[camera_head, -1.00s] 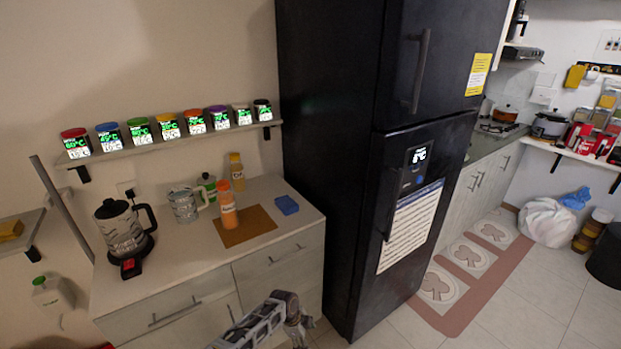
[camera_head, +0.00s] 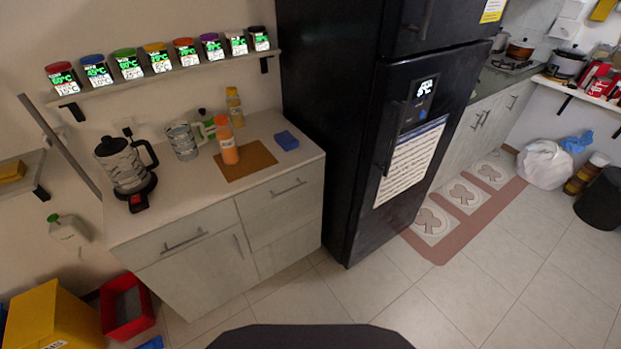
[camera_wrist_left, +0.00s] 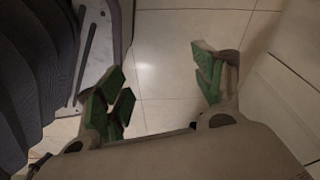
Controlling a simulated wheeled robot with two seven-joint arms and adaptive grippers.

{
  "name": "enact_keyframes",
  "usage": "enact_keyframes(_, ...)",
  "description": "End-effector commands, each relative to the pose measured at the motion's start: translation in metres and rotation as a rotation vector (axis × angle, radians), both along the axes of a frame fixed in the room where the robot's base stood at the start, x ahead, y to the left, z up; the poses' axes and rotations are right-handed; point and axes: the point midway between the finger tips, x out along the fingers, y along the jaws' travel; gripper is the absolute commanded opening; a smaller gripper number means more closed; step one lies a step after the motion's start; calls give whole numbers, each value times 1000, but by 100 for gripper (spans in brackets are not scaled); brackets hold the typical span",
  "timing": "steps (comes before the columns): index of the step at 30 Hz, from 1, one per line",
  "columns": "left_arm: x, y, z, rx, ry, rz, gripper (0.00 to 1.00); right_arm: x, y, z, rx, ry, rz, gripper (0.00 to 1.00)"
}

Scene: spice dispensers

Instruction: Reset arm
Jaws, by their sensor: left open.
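My left gripper (camera_wrist_left: 160,88) shows in the left wrist view. Its green-padded fingers are spread wide with nothing between them, above the tiled floor. Part of my own body is close on the left of that view. In the head view neither gripper is in sight. A dark rounded part of my own body fills the bottom middle of that view.
A counter (camera_head: 150,222) holds a kettle (camera_head: 122,165), a mug (camera_head: 183,140), an orange bottle (camera_head: 227,143) and a blue sponge (camera_head: 286,140). Spice jars line the shelf (camera_head: 190,70). A black fridge (camera_head: 350,150) stands beside it. The floor (camera_head: 400,290) in front is clear.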

Motion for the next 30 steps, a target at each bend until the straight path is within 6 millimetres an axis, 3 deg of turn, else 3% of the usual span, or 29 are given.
enact_keyframes(1, -22, 8, -9, 6, 10, 41, 68, -13, 1, -6, 13, 28, -38, 82)
enact_keyframes(12, -161, 67, -47, 52, 44, 342, 68, -107, 15, -41, 103, 222, -341, 82)
enact_keyframes(18, -221, 90, -53, 69, 53, 458, 68, -147, 22, -51, 129, 300, -471, 82)
enact_keyframes(22, -238, 97, -54, 73, 54, 490, 68, -160, 25, -53, 135, 324, -510, 82)
enact_keyframes(30, -242, 98, -54, 73, 54, 500, 68, -162, 25, -53, 137, 329, -519, 82)
